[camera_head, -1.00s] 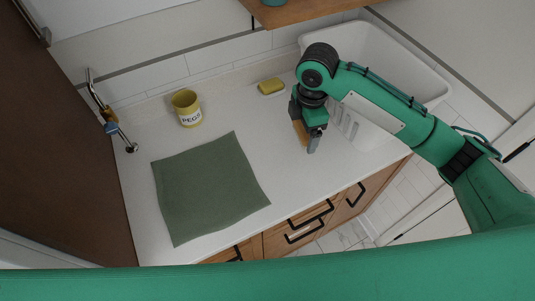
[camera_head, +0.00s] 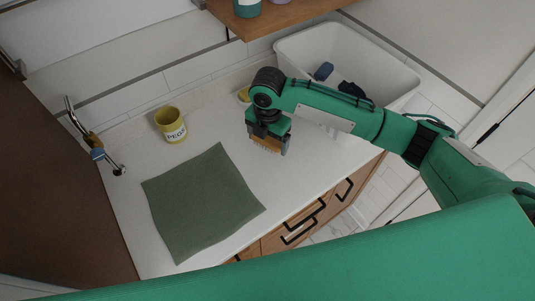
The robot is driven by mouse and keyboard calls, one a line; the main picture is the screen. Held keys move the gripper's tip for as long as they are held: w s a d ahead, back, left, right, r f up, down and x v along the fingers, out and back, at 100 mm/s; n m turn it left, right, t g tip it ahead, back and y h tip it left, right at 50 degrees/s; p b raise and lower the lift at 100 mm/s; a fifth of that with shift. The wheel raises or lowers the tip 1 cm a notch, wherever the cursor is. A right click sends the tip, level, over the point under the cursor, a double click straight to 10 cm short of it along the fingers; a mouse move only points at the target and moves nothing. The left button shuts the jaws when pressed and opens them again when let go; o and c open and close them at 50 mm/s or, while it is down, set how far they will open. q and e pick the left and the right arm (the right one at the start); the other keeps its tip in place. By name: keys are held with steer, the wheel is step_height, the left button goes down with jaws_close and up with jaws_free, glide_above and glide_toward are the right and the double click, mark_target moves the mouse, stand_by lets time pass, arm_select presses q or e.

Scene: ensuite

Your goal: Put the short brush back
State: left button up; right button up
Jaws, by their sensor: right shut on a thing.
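My right gripper (camera_head: 268,138) is over the counter, between the green cloth and the white tub, pointing down. It is shut on a small wooden brush (camera_head: 265,145), whose tan bristly side shows between and below the fingers. The rest of the brush is hidden by the gripper. I cannot tell whether the brush touches the counter. My left gripper is not in view.
A yellow "PEGS" pot (camera_head: 170,125) stands at the back of the white counter (camera_head: 215,128). A green cloth (camera_head: 203,205) lies in front. A yellow item (camera_head: 244,95) is partly hidden behind my arm. A white tub (camera_head: 395,75) holds dark items. A metal fixture (camera_head: 80,122) is at left.

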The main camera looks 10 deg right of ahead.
steer(key=p, duration=0.1)
glide_above(268, 164)
step_height(268, 164, down, 5)
steer(key=shift+f, duration=0.1)
step_height(268, 164, down, 3)
steer(key=shift+f+p, duration=0.15)
steer(key=shift+p, duration=0.35)
steer(key=shift+f, duration=0.45)
steer(key=shift+f, duration=0.1)
